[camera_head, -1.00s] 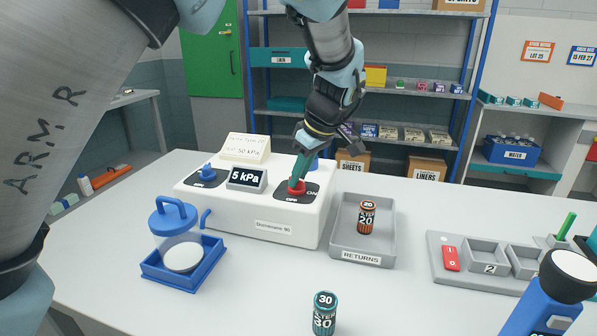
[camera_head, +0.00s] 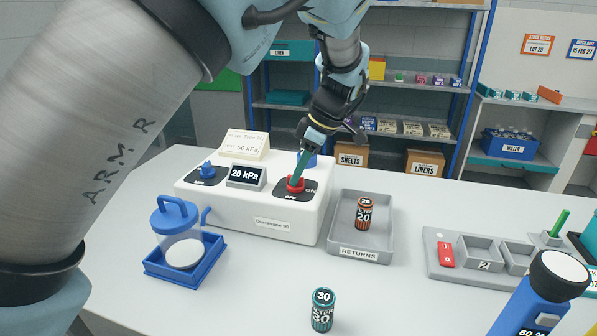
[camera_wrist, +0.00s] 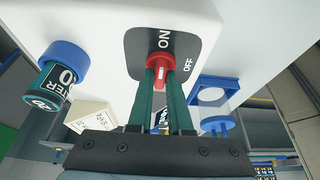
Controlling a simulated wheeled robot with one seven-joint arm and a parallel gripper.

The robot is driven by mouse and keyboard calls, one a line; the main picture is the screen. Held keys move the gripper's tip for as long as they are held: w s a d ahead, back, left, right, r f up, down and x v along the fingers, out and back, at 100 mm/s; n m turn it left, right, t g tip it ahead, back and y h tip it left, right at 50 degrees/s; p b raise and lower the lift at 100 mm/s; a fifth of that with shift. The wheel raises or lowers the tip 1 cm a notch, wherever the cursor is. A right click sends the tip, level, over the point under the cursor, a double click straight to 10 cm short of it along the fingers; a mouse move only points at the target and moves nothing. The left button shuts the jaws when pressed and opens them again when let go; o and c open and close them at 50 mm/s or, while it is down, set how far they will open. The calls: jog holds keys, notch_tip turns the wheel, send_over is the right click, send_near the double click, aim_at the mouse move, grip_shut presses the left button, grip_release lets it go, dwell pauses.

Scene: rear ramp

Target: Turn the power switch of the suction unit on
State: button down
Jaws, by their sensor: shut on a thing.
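The white suction unit (camera_head: 275,226) stands on the table. Its red power switch (camera_head: 296,185) sits on a dark plate marked ON and OFF. My gripper (camera_head: 299,177) reaches down from above with its green fingers shut on the red switch. In the wrist view the fingers (camera_wrist: 162,88) grip the red switch (camera_wrist: 160,64) from both sides, and a white mark shows on it. The display (camera_head: 246,176) reads 20 kPa. A blue knob (camera_head: 207,170) sits at the unit's left.
A grey RETURNS tray (camera_head: 360,252) holding an orange-brown 20 filter (camera_head: 364,213) stands right of the unit. A blue jar stand (camera_head: 183,274) is front left, a teal 30 filter (camera_head: 322,310) at the front. A note card (camera_head: 245,145) stands behind the display.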

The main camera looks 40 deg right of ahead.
jog(key=c, duration=0.8)
grip_release()
jog(key=shift+c, duration=0.2)
jog(key=b+v, duration=0.2)
jog(key=v, duration=0.8)
jog(key=shift+s+r+b, duration=0.2)
jog(key=shift+r+b, duration=0.15)
jog(key=shift+b, duration=0.05)
